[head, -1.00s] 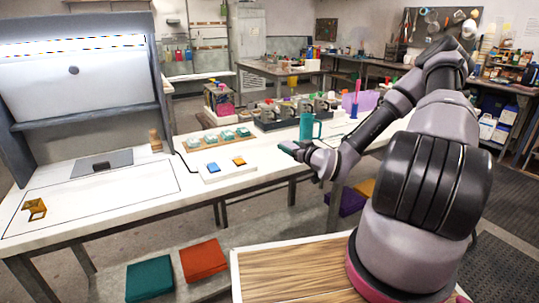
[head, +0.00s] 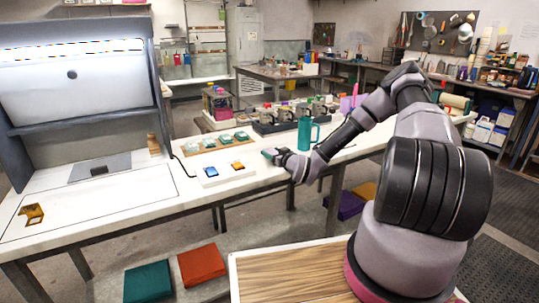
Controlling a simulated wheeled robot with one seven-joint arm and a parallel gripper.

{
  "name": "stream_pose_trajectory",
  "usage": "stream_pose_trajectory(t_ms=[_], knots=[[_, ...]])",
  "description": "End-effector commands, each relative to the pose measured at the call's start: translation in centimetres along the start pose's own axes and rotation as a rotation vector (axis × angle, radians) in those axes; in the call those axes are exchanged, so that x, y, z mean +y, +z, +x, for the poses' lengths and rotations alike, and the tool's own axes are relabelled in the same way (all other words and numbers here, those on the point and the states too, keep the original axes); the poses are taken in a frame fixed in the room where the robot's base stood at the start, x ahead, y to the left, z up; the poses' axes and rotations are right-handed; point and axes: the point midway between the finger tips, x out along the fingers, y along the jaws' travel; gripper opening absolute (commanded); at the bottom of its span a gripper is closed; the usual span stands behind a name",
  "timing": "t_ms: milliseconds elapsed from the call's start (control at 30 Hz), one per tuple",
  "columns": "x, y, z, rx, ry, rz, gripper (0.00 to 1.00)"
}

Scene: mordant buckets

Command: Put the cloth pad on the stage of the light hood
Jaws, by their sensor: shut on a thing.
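The light hood (head: 80,112) stands at the left, a grey frame with a lit strip across its top. Its stage, a flat grey plate (head: 122,160) with a small dark block on it, lies on the white table at the hood's foot. My gripper (head: 270,154) is in the middle of the view, over the table to the right of the hood. It is shut on a small greenish thing at its tips, which looks like the cloth pad; the fingers hide most of it.
A white tray (head: 205,181) with blue and orange pieces lies left of my gripper. Behind it is a wooden board (head: 191,152) with several pale green pieces. A teal mug (head: 305,133) stands right of my gripper. An orange bracket (head: 33,214) lies front left; the table between is clear.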

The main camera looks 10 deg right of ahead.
Motion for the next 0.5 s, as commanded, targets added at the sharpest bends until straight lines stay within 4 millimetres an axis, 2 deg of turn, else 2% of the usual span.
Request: stream_pose_trajectory(t_ms=[100, 200, 500], knots=[[-0.1, 0.8, 1.6, 0.001, 0.0, 0.0, 0.14], [0.0, 1.1, 2.2, 0.0, -0.001, 0.0, 0.14], [0.0, 1.2, 2.3, 0.0, 0.0, 0.0, 0.14]])
